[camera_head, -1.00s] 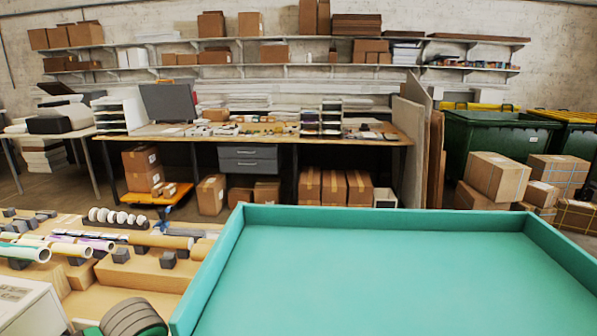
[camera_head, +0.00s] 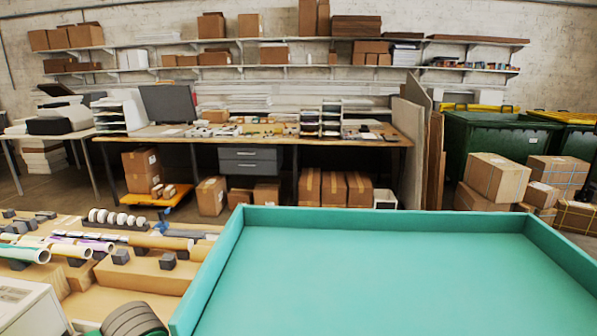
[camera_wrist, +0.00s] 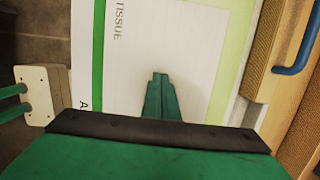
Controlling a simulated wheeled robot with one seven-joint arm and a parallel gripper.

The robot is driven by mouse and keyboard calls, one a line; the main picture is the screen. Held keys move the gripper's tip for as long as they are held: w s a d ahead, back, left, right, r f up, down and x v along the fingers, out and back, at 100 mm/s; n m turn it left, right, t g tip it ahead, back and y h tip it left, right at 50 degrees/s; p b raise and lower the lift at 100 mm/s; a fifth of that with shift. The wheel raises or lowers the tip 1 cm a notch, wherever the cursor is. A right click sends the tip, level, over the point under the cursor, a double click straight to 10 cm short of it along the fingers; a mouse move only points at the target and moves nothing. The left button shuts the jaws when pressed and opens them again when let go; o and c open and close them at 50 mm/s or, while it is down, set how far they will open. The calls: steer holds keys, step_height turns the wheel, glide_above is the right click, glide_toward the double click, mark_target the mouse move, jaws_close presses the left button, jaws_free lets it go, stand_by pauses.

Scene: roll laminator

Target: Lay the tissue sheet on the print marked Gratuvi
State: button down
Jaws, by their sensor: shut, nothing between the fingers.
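My gripper (camera_wrist: 160,78) shows in the wrist view with its green fingers together and nothing between them. It is over a white surface (camera_wrist: 190,45) printed with the word TISSUE, running sideways. I cannot tell whether this is the tissue sheet itself or a marked place for it, nor whether the fingertips touch it. A dark green stripe (camera_wrist: 98,45) runs along its left, and a pale green band lies on its right. I see no print marked Gratuvi in either view.
A wooden edge with a blue handle (camera_wrist: 297,50) lies right in the wrist view; a pale block with green rods (camera_wrist: 42,92) lies left. In the head view, an empty teal tray (camera_head: 400,219) fills the front right, and a wooden rack of rolls (camera_head: 150,272) stands left.

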steer(key=shift+a+f, duration=0.1)
steer(key=shift+w+a, duration=0.1)
steer(key=shift+a, duration=1.8)
steer(key=shift+w+a, duration=0.1)
steer(key=shift+a, duration=1.9)
steer(key=shift+a, duration=0.1)
steer(key=shift+a, duration=0.8)
steer(key=shift+w+a, duration=0.1)
steer(key=shift+a, duration=1.05)
steer(key=shift+a, duration=0.1)
